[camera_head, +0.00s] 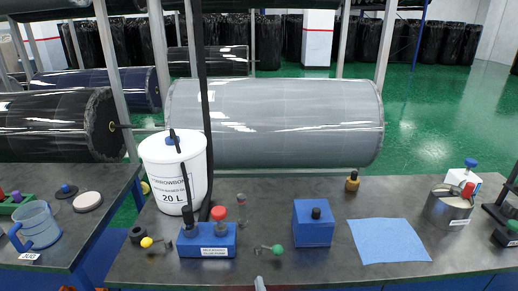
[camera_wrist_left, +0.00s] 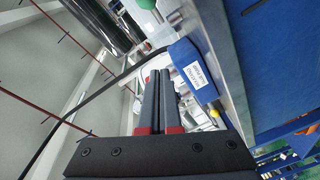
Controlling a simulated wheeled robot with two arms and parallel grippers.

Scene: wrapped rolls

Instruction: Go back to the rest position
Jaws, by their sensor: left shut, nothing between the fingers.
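My left gripper (camera_wrist_left: 159,74) shows in the left wrist view with its two dark fingers together and nothing between them. In the head view only a small grey tip (camera_head: 260,284), which seems to belong to it, shows at the bottom middle, at the front edge of the bench. The labelled blue pump block (camera_head: 207,240) stands on the bench beyond it to the left. This block also shows in the left wrist view (camera_wrist_left: 190,68), just right of the fingertips and apart from them as far as I can tell. My right gripper is not in view.
The grey bench (camera_head: 350,197) carries a white 20 L bucket (camera_head: 171,190), a blue box (camera_head: 314,224), a blue cloth (camera_head: 388,241) and a metal pot (camera_head: 448,207). A side table (camera_head: 95,180) stands left. A large grey wrapped roll (camera_head: 275,122) lies behind. Bare bench surrounds the cloth.

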